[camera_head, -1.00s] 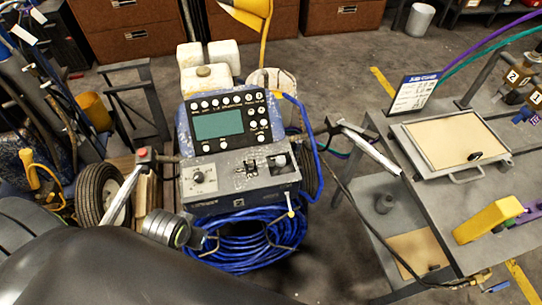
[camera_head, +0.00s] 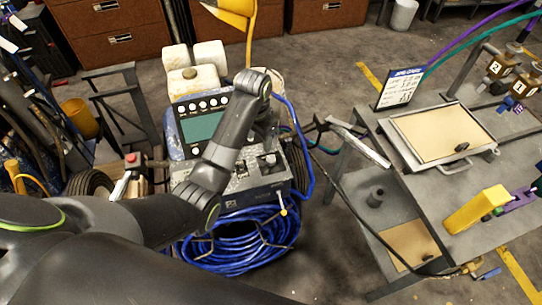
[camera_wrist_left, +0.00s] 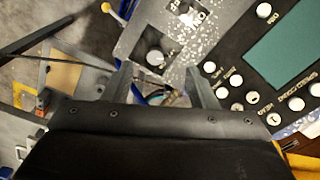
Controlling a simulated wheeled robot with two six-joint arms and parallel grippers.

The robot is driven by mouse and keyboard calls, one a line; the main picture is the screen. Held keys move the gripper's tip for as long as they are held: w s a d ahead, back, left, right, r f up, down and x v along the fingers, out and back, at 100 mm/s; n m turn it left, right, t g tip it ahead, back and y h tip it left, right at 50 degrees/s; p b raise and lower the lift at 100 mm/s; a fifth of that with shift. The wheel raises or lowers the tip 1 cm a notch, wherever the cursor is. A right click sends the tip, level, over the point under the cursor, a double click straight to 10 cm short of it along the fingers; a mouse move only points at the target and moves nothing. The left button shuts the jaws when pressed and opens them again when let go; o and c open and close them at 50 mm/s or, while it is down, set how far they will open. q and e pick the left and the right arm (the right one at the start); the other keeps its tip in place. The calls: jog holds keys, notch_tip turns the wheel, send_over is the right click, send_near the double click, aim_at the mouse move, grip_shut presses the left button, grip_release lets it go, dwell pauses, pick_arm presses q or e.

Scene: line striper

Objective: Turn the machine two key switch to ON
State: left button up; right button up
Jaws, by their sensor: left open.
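The striper's control box (camera_head: 235,190) stands below a black panel with a teal screen (camera_head: 200,128). My left arm crosses in front and covers part of both. My left gripper (camera_wrist_left: 163,88) is open and empty, with a finger on each side of the wrist view. It is above the machine's right side; in the head view, the arm mostly hides it. A round knob or switch (camera_wrist_left: 155,57) lies just beyond the fingertips, apart from them. Beside it is a small switch with lettering (camera_wrist_left: 190,15). I cannot tell which is the key switch or its setting.
A coiled blue hose (camera_head: 235,240) hangs below the control box. White jugs (camera_head: 195,65) stand behind the panel. A grey metal bench (camera_head: 430,190) with a framed tan board (camera_head: 440,130) and a yellow block (camera_head: 476,210) is at right.

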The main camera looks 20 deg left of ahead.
pick_arm(q)
notch_tip(320, 180, up, 4)
jog(key=m, duration=0.1)
send_over(271, 159)
jog(key=shift+g, duration=0.3)
notch_tip(271, 159, down, 17)
jog(key=shift+r+b, duration=0.1)
jog(key=shift+b, duration=0.6)
jog(key=shift+w, duration=0.1)
jog(key=c, duration=1)
